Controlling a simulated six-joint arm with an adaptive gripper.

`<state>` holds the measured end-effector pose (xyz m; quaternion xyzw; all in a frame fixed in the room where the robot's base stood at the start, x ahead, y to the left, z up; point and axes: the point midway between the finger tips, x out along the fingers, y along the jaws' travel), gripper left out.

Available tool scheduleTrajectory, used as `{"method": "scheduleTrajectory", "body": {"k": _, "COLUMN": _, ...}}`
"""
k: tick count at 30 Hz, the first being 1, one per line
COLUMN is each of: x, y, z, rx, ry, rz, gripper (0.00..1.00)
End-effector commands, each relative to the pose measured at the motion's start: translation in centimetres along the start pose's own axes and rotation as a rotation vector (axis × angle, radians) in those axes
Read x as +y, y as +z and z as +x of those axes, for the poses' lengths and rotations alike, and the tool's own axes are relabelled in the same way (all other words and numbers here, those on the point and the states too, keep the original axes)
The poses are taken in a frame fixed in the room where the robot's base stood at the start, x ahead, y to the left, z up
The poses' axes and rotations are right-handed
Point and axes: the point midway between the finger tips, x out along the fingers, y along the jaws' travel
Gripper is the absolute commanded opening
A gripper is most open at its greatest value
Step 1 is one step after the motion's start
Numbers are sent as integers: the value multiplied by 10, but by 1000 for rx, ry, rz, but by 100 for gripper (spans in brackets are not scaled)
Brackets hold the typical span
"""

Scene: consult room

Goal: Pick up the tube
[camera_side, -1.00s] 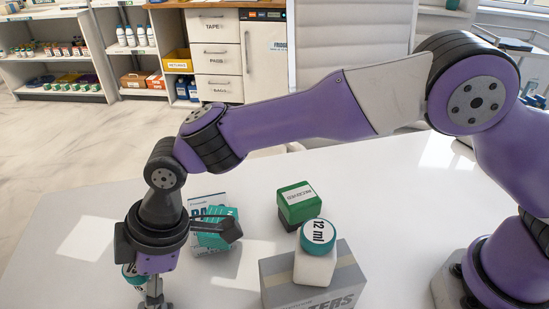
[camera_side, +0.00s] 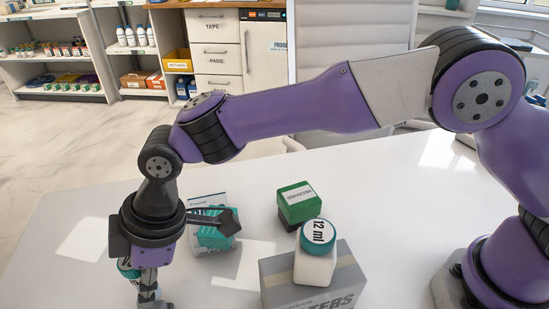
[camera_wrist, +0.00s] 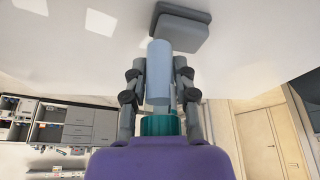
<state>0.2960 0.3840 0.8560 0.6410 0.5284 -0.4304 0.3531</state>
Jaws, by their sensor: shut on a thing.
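In the wrist view a grey-blue cylinder, which looks like the tube (camera_wrist: 158,75), stands out between the fingers of my gripper (camera_wrist: 160,92), with a ribbed teal cap (camera_wrist: 160,124) at its near end. The fingers are closed against both sides of it. In the side view my gripper (camera_side: 149,287) points down at the table's near left, and the tube cannot be made out clearly there. A white and teal labelled container (camera_side: 127,268) shows partly behind the gripper.
A carton (camera_side: 335,277) carries a white bottle with a teal "12 ml" cap (camera_side: 317,232). A green box (camera_side: 298,198) stands behind it. A white and teal box (camera_side: 208,226) is partly hidden by my wrist. The white table (camera_side: 80,205) is clear at left.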

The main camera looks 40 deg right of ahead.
Motion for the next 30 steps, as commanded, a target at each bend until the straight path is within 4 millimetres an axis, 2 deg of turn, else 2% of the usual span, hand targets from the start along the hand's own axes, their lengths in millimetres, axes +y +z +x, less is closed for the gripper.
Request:
{"method": "scheduleTrajectory", "body": {"k": 4, "x": 1, "y": -11, "z": -25, "rx": 6, "ry": 4, "rz": -1, "gripper": 0}}
{"method": "scheduleTrajectory", "body": {"k": 15, "x": -86, "y": -24, "z": -73, "rx": 6, "ry": 1, "rz": -4, "gripper": 0}}
{"method": "scheduleTrajectory", "body": {"k": 20, "x": -106, "y": -27, "z": -84, "rx": 4, "ry": 1, "rz": -1, "gripper": 0}}
{"method": "scheduleTrajectory", "body": {"k": 23, "x": -99, "y": -32, "z": -83, "rx": 2, "ry": 1, "rz": 4, "gripper": 0}}
{"method": "scheduleTrajectory", "body": {"k": 30, "x": -42, "y": -41, "z": -62, "rx": 2, "ry": 5, "rz": 6, "gripper": 0}}
